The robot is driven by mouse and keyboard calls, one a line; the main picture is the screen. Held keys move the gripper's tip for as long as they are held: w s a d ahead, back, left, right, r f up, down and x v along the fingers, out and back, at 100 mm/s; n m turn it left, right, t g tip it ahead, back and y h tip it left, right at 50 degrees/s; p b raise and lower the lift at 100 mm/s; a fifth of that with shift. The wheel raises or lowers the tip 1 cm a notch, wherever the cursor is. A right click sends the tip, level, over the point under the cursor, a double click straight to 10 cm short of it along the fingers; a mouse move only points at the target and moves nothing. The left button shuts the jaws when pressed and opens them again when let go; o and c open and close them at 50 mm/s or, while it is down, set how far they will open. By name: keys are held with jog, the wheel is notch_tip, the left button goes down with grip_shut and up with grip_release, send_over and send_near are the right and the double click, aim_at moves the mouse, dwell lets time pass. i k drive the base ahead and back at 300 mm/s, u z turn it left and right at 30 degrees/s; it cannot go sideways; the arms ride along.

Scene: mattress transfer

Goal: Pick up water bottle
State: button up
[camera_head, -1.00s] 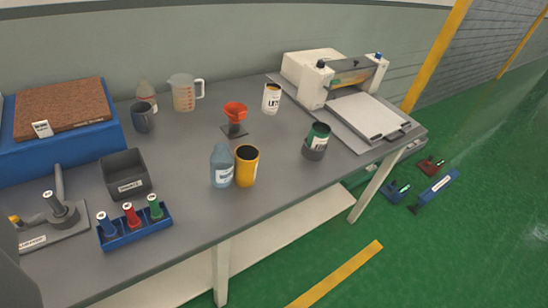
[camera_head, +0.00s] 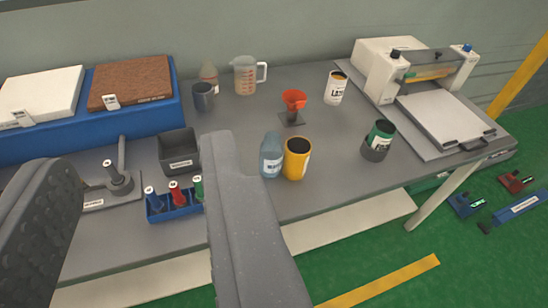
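The water bottle (camera_head: 271,158) is a blue-grey translucent bottle standing upright near the front edge of the grey table (camera_head: 330,190). A yellow cup (camera_head: 298,160) stands close against its right side. My gripper (camera_head: 140,165) shows as two large grey fingers in the foreground, spread wide apart with nothing between them. The right finger's upper end appears just left of the bottle in the picture. The bottle is outside the gap between the fingers, and how far the gripper is from it is hard to tell.
A blue rack with small coloured bottles (camera_head: 172,206) and a dark bin (camera_head: 179,152) stand to the left. A red funnel (camera_head: 293,100), a measuring jug (camera_head: 246,76) and a white can (camera_head: 335,88) stand behind. A dark green can (camera_head: 378,140) and a white machine (camera_head: 420,85) are at right.

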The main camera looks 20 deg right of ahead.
aim_at(272, 149)
jog(key=i, duration=0.95)
jog(key=u, duration=0.05)
